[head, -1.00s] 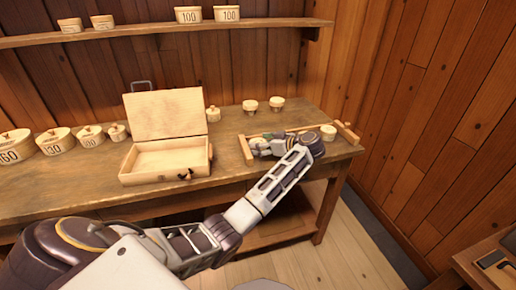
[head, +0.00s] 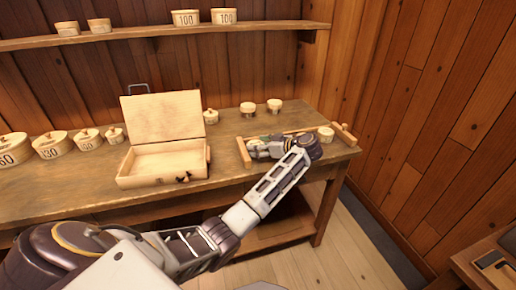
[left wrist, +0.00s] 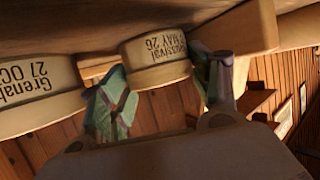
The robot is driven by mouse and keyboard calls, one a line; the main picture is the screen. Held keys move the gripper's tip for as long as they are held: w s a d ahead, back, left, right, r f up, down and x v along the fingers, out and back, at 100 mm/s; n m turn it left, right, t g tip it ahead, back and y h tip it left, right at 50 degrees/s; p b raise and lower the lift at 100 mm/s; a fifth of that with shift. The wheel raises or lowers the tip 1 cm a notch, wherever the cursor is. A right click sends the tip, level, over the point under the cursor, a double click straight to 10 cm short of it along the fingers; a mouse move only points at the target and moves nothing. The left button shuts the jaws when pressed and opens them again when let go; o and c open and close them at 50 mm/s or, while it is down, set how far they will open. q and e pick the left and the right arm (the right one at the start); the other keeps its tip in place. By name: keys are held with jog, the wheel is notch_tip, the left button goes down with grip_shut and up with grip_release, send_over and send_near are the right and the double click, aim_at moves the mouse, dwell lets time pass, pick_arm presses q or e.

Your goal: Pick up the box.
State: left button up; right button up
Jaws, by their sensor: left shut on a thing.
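A small round pale wooden box (left wrist: 158,62) with dark lettering and "MAY 26" on its side shows in the left wrist view. The two fingers of my left gripper (left wrist: 163,78) are on either side of it, shut on it. In the head view my left gripper (head: 262,148) reaches in low at the wooden rack (head: 244,152) at the right end of the bench, and it hides most of the held box. Whether the box is clear of the surface under it, I cannot tell. My right gripper is not in view.
Another round box (left wrist: 38,90) is close beside the left finger. A round box (head: 326,134) stands at the rack's right end. An open wooden case (head: 163,165) stands left of my arm. Lidded boxes (head: 52,145) line the bench's left. A shelf (head: 150,33) runs above.

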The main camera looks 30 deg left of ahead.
pick_arm(q)
jog(key=shift+r, duration=0.45)
notch_tip(320, 180, up, 8)
jog(key=shift+r+p, duration=0.2)
jog(key=shift+p, duration=0.55)
jog(key=shift+r, duration=0.35)
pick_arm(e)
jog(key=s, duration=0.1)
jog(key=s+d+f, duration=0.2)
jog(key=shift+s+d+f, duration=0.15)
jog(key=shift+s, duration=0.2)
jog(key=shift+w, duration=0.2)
pick_arm(q)
jog(key=shift+s+a, duration=0.1)
